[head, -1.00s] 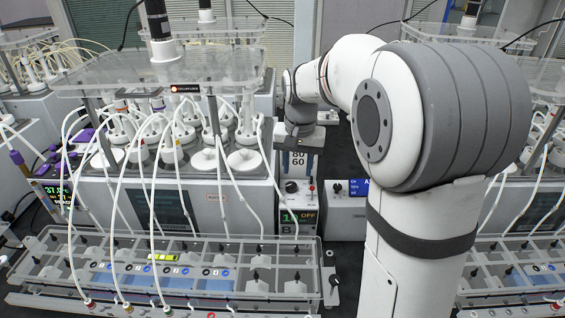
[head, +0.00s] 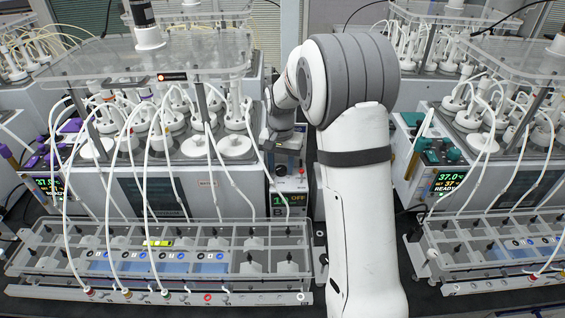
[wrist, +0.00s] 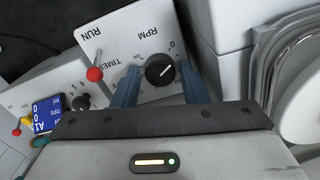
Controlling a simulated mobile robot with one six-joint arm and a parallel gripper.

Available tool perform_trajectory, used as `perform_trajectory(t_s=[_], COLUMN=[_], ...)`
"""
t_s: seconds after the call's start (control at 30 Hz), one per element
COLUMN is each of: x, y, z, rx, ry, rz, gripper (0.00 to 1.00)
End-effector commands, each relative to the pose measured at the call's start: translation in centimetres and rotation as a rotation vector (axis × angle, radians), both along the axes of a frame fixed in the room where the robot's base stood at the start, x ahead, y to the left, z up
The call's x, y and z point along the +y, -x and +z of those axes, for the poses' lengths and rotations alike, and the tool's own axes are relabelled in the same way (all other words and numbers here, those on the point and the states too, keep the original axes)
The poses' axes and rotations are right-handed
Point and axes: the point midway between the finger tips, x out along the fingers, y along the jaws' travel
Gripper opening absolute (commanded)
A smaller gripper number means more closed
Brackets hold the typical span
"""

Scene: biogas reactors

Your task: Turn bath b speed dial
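The bath B speed dial (wrist: 160,70) is a round black knob with a white pointer on a white panel marked RPM, upside down in the wrist view. My gripper (wrist: 159,76) is open, with one blue finger on each side of the dial and a small gap on both sides. The fingers look apart from the knob, though their depth along it is hard to tell.
A red-tipped RUN toggle (wrist: 95,74) stands just left of the left finger. A second box with a blue display (wrist: 48,112) and a smaller black knob (wrist: 81,103) lies further left. A glass-lidded bath (head: 160,190) stands left of the control box.

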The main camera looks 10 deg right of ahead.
Motion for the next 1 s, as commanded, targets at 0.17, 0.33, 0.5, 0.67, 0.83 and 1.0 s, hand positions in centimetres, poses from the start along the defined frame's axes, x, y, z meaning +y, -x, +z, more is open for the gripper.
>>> perform_trajectory(t_s=[0.17,0.33,0.5,0.67,0.83,1.0], x=[0.03,0.04,0.05,0.06,0.06,0.08], y=[0.02,0.01,0.02,0.01,-0.01,-0.03], z=[-0.33,-0.30,-0.28,-0.27,-0.39,-0.40], rx=[0.001,0.000,0.000,0.000,-0.001,-0.002], ry=[0.000,0.000,0.000,0.000,0.000,0.001], rz=[0.001,0.001,0.001,0.001,0.045,0.184], gripper=[0.39,0.35,0.21,0.08,0.07,0.07])
